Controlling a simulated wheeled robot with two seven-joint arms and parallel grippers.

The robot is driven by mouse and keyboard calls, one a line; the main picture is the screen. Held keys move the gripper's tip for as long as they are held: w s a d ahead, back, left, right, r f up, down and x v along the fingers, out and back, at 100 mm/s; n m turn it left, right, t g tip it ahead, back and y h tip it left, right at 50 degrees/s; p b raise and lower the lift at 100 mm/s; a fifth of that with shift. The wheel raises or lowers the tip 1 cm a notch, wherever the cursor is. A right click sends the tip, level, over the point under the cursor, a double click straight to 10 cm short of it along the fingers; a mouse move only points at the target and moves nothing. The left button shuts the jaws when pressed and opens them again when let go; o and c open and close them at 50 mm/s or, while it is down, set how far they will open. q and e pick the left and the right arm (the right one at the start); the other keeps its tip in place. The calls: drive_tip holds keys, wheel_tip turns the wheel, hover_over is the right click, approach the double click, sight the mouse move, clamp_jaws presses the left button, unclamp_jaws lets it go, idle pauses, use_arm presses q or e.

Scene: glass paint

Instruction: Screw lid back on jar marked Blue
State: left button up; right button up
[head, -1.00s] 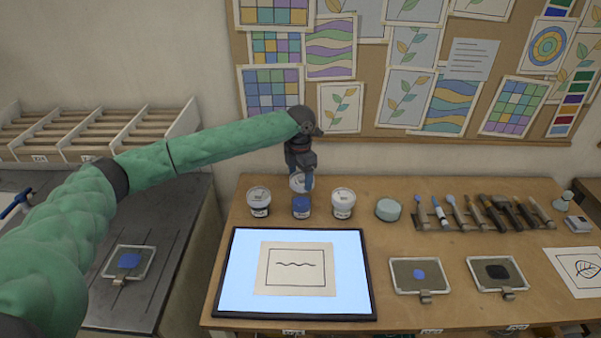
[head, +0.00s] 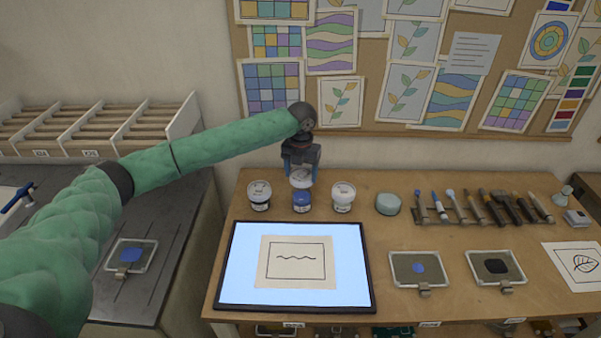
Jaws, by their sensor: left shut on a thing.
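The blue jar (head: 302,203) stands on the wooden table, in the middle of a row of three jars. My left gripper (head: 301,172) reaches down from above, directly over this jar. It is shut on a whitish lid (head: 301,181), which sits at or just above the jar's mouth. I cannot tell whether lid and jar touch. The label on the jar is too small to read. My right gripper is not in view.
Lidded jars stand close on the left (head: 259,195) and right (head: 343,197). A lit light panel (head: 232,291) lies in front. A round teal container (head: 388,204), a rack of brushes (head: 480,218) and two palettes (head: 416,253) are to the right.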

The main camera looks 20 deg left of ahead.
use_arm(q)
drive_tip(key=n, duration=0.4)
drive_tip(key=shift+d+f+b, duration=0.15)
drive_tip(key=shift+f+b, duration=0.15)
drive_tip(key=shift+b, duration=0.1)
drive_tip(key=n, duration=0.2)
drive_tip(key=n+b, duration=0.1)
drive_tip(key=n, duration=0.1)
drive_tip(key=shift+d+f, duration=0.1)
drive_tip(key=shift+f, duration=0.1)
drive_tip(key=n, duration=0.1)
drive_tip(key=n+b, duration=0.1)
drive_tip(key=n, duration=0.3)
drive_tip(key=shift+w+d+f+b, duration=0.1)
drive_tip(key=shift+d+f+b, duration=0.05)
drive_tip(key=shift+f+b, duration=0.15)
drive_tip(key=shift+f+n, duration=0.1)
drive_tip(key=shift+n, duration=0.2)
drive_tip(key=shift+f, duration=1.35)
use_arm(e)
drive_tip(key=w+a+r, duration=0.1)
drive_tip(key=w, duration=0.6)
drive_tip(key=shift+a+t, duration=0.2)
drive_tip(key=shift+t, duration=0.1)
use_arm(q)
drive_tip(key=shift+p, duration=0.7)
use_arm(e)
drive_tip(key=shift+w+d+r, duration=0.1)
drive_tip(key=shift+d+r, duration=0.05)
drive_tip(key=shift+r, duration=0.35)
